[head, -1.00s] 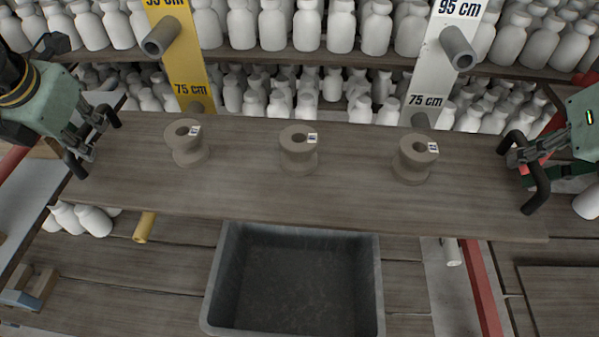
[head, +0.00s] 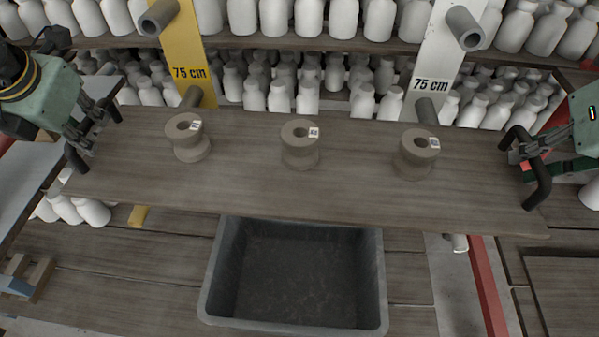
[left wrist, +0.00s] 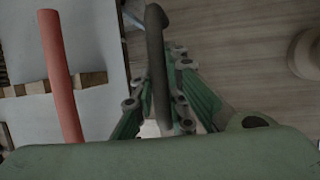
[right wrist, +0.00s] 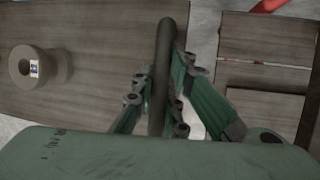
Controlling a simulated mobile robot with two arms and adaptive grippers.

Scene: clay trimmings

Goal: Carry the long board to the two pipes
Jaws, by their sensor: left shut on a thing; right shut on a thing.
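The long grey-brown board (head: 300,193) lies level across the head view, with three clay spools (head: 187,138) (head: 300,146) (head: 417,154) standing upright on it. My left gripper (head: 88,132) is shut on the dark bar handle at its left end, seen close in the left wrist view (left wrist: 158,75). My right gripper (head: 522,153) is shut on the matching handle at its right end, also in the right wrist view (right wrist: 164,80). Behind the board, grey pipes stick out at the 75 cm marks of the yellow post (head: 191,96) and white post (head: 426,110). Higher pipes (head: 159,17) (head: 465,28) show above.
Shelves of white bottles (head: 300,97) fill the back. A dark empty bin (head: 208,290) stands below the board's front edge. A yellow pipe (head: 138,216) and a pale pipe (head: 457,243) poke out beneath the board. A red rail (head: 487,285) runs at lower right.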

